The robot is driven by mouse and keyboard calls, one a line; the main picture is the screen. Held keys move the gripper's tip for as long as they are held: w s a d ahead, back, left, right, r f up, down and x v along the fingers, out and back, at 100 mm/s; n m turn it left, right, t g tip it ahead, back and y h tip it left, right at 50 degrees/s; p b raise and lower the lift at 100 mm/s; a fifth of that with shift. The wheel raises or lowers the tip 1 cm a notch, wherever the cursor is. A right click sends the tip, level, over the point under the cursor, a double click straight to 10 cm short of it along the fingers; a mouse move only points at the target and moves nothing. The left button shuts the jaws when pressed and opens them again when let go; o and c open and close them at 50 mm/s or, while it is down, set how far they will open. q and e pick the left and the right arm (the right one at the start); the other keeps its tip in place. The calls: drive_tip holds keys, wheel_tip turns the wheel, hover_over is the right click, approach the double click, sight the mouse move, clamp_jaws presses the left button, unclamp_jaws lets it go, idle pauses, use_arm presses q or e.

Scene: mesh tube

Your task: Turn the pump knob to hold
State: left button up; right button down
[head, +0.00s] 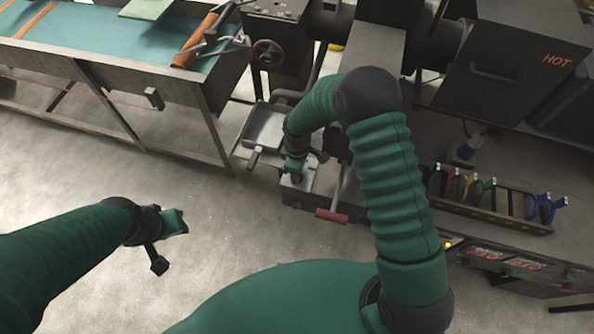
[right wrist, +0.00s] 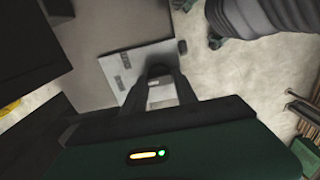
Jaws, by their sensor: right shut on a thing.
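The pump (head: 298,196) is a low box with a light grey top plate, at the middle of the head view. The plate (right wrist: 138,62) carries small dark labels in the right wrist view, too small to read. My right gripper (head: 296,172) reaches down onto this plate. In the right wrist view its two dark fingers close around the dark knob (right wrist: 158,71), which is partly hidden between them. Which setting the knob points to cannot be told. My left gripper (head: 170,243) is open and empty above the floor at the left, well away from the pump.
A red-handled lever (head: 332,216) sticks out in front of the pump. A grey tray (head: 266,128) is behind it at left. A rack (head: 490,211) with coloured-handled tools lies at right. The floor at front left is clear.

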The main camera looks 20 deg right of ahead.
drive_tip(key=shift+w+r, duration=0.1)
drive_tip(key=shift+w, duration=0.1)
drive_tip(key=c, duration=1.1)
unclamp_jaws()
drive_tip(key=shift+d, duration=0.1)
drive_tip(key=shift+c, duration=0.2)
drive_tip(key=shift+o, duration=0.9)
drive_tip(key=shift+s, duration=0.15)
wheel_tip(320, 180, up, 17)
drive_tip(key=b, duration=0.1)
drive_tip(key=shift+f, duration=0.2)
